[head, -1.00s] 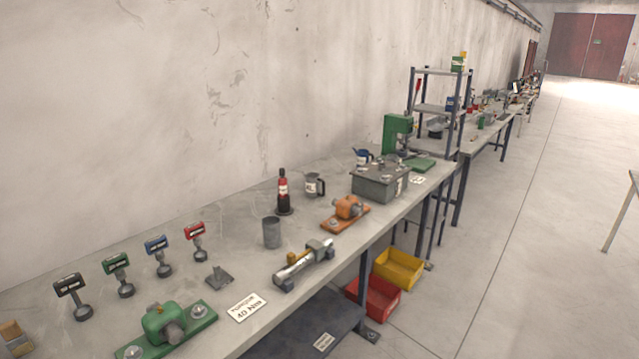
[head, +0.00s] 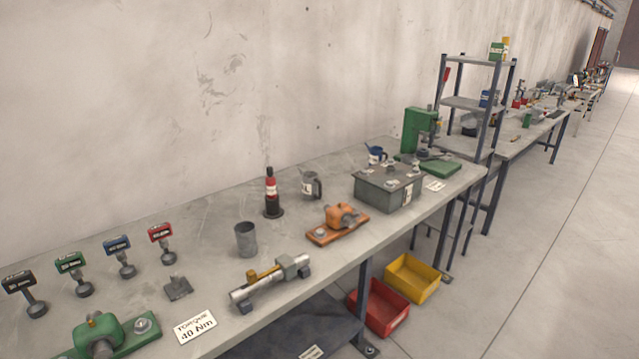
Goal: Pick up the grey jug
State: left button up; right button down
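A grey jug (head: 311,184) with a dark handle on its right side and a pale label stands upright toward the back of the workbench (head: 215,285). It is just right of a black and red bottle (head: 271,194) and behind an orange device on a wooden-coloured base (head: 338,223). A plain grey cup without a visible handle (head: 246,239) stands nearer, to the left. A blue and white jug (head: 376,154) is farther back. Neither of my grippers shows in the head view.
A grey metal box (head: 389,187) and a green press (head: 418,131) stand to the right. A silver cylinder (head: 270,279) lies near the front edge. Red (head: 380,307) and yellow (head: 412,278) bins sit below. The floor (head: 535,270) at right is clear.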

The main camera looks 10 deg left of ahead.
aim_at(310, 182)
jog(key=i+l, duration=0.2)
jog(key=l, duration=0.15)
jog(key=i+l+u, duration=0.1)
jog(key=i+l, duration=0.3)
jog(key=l, duration=0.25)
